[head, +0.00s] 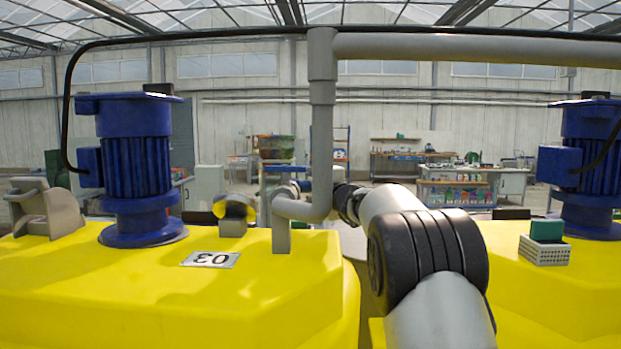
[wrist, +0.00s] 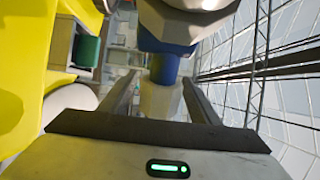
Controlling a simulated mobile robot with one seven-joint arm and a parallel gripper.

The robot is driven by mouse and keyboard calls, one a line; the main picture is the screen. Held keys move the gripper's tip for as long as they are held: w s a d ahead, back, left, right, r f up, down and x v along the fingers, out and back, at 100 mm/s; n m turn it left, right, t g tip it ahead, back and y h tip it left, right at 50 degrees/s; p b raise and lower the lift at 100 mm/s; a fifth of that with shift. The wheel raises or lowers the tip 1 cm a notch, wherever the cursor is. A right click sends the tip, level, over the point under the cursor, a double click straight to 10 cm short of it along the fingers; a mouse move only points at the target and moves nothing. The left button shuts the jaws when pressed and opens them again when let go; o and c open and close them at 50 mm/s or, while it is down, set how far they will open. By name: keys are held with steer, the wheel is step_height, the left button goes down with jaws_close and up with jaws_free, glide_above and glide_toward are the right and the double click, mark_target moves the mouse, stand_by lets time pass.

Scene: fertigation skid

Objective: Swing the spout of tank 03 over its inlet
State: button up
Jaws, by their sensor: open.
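Tank 03 (head: 150,285) is the yellow tank at left in the head view. Its number plate (head: 210,259) reads upside down. A grey pipe (head: 322,140) drops from the overhead line and bends left low down; its short end (head: 281,235) points down at the tank top. I take this bend for the spout. I cannot tell for sure which part is the inlet. My gripper (wrist: 160,90) is open in the wrist view. A blue cylindrical part (wrist: 165,68) below a grey fitting shows beyond and between its fingers; contact cannot be told. My arm hides part of the head view.
A blue motor (head: 137,160) and a grey bracket-like fitting (head: 45,208) stand on the tank. A yellow-and-dark round part (head: 235,207) sits near the spout. Another yellow tank (head: 550,285) at right carries a green-topped block (head: 545,242). Benches stand behind.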

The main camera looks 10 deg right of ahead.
steer(key=shift+x, duration=0.8)
jaws_close()
steer(key=shift+d, duration=0.15)
